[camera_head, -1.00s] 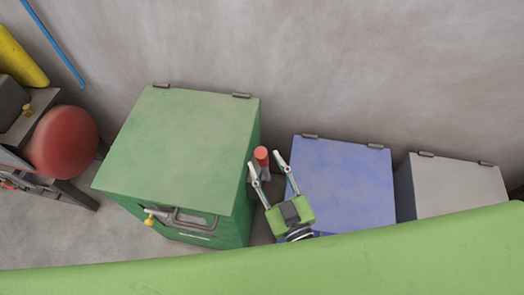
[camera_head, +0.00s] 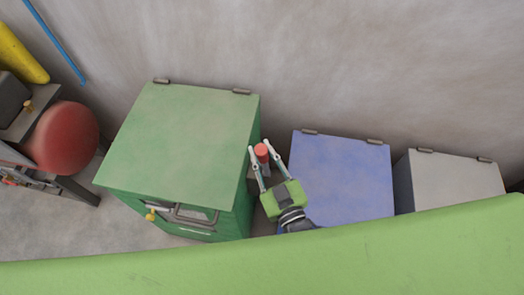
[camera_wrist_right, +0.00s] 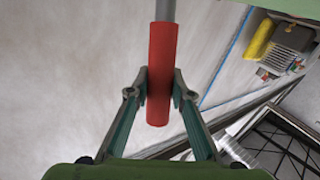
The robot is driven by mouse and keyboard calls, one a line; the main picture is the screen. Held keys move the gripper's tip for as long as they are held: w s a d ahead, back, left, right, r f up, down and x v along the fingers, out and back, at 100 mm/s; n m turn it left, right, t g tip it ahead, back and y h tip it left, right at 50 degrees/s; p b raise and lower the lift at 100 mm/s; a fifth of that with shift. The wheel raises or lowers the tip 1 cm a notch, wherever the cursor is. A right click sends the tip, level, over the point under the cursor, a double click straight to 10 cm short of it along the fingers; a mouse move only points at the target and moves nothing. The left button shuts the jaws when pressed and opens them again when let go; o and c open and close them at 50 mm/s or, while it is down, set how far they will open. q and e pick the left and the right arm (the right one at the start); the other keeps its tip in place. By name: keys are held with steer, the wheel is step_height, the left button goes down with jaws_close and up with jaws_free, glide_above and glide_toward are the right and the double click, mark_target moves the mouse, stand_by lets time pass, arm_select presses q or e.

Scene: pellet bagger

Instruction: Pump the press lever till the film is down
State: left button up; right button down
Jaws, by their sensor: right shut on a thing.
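The press lever's red grip (camera_head: 262,152) stands beside the right side of the green cabinet (camera_head: 180,145). In the right wrist view the red grip (camera_wrist_right: 160,75) hangs from a grey rod (camera_wrist_right: 166,10) at the top. My right gripper (camera_head: 264,158) is shut on the red grip, one finger on each side; the fingers (camera_wrist_right: 160,85) also show in the right wrist view. The film cannot be made out in either view. My left gripper is not in view.
A blue lidded box (camera_head: 342,180) and a grey lidded box (camera_head: 455,180) stand to the right along the wall. A red round tank (camera_head: 62,138) is at the left. A green surface (camera_head: 300,258) crosses the foreground.

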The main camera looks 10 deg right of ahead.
steer(key=s+a+f+n+t+y+b, duration=0.2)
steer(key=s+a+f+b, duration=0.1)
steer(key=s+f+b, duration=0.4)
steer(key=s+a+f+n+t+y+b, duration=0.1)
steer(key=s+a+f+n+t+b, duration=0.2)
steer(key=s+f+b, duration=0.5)
steer(key=s+b, duration=0.4)
steer(key=b, duration=0.3)
steer(key=shift+s+a+y, duration=0.2)
steer(key=shift+s+y, duration=0.1)
steer(key=shift+y, duration=0.1)
steer(key=c, duration=1.8)
jaws_free()
step_height(320, 180, up, 10)
steer(key=shift+r, duration=0.1)
